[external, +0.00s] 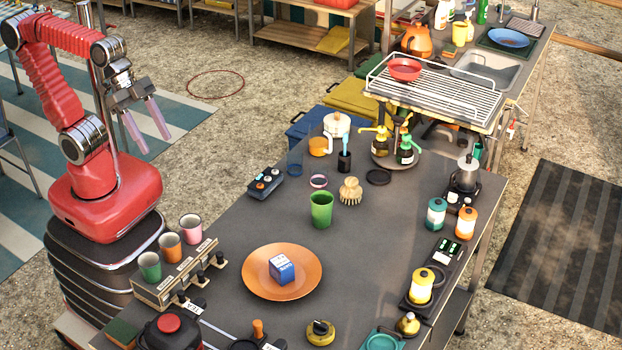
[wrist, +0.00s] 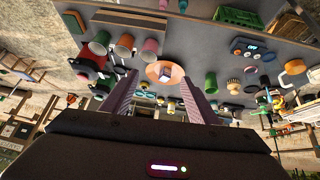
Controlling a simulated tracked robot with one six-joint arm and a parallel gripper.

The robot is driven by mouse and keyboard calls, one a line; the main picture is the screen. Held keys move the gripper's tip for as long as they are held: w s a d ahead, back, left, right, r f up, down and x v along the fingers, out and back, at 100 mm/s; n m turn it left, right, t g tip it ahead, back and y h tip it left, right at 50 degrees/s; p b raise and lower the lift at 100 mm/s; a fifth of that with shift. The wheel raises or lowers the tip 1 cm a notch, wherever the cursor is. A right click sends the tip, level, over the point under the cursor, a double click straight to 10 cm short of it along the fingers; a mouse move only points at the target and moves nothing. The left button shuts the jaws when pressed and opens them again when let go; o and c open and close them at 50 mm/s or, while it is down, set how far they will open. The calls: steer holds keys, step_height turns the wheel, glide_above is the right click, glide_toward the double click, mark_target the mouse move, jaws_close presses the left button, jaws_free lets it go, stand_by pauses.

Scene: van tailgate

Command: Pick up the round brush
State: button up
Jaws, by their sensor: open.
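The round brush (external: 350,190) is tan with a small knob on top. It sits on the grey table just right of the green cup (external: 321,209) in the external view. It also shows small in the wrist view, where the brush (wrist: 234,87) is right of the jaws. My gripper (external: 147,124) is open and empty, with two pinkish fingers pointing down. It is in the air beyond the table's left edge, well away from the brush. In the wrist view the fingers of my gripper (wrist: 160,98) stand wide apart.
An orange plate (external: 262,290) with a blue-and-white cube (external: 282,269) lies in front of the green cup. A pink ring (external: 318,181), a dark ring (external: 378,177) and a black holder (external: 344,160) surround the brush. Several cups stand along the table's left edge. Bare table lies right of the brush.

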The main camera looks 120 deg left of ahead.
steer(key=w+a+r+t, duration=0.1)
steer(key=w+a, duration=0.1)
steer(key=w, duration=0.5)
steer(key=w+a+r+t, duration=0.1)
steer(key=w+r+t, duration=0.1)
steer(key=w, duration=0.4)
steer(key=w+a+f+n+t+y, duration=0.15)
steer(key=w+a+n+y, duration=0.35)
steer(key=w+a, duration=1.3)
steer(key=a+f+n+y, duration=0.2)
steer(key=a+f+y, duration=0.2)
steer(key=a, duration=0.9)
glide_toward(347, 179)
steer(key=shift+w+a+f, duration=0.35)
steer(key=shift+w+f, duration=0.15)
steer(key=shift+w+a+g, duration=0.1)
steer(key=shift+g, duration=0.15)
steer(key=x, duration=0.8)
steer(key=shift+w, duration=0.2)
